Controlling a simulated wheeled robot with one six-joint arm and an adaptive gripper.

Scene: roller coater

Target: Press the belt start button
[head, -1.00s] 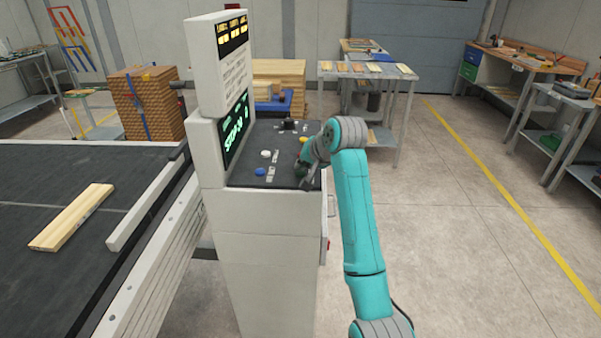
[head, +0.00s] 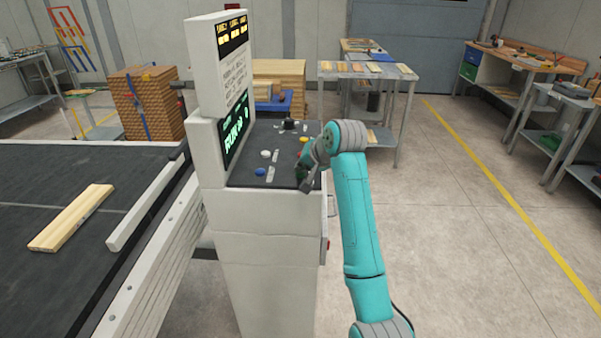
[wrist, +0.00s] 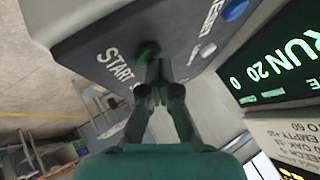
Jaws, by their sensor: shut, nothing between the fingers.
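The control console (head: 262,215) stands in the middle of the head view with a sloped dark button panel (head: 245,178). In the wrist view the green button (wrist: 148,48) sits beside the word START. My gripper (wrist: 157,68) is shut and empty, its tips right at the green button; I cannot tell whether they touch it. In the head view my gripper (head: 304,183) is over the panel's near right corner and partly hides the button. The console display (head: 236,135) reads RUN in green, and it also shows in the wrist view (wrist: 275,65).
The conveyor belt (head: 120,235) at left carries a wooden board (head: 72,218). A table with wood pieces (head: 370,75) stands behind. The floor at right is clear.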

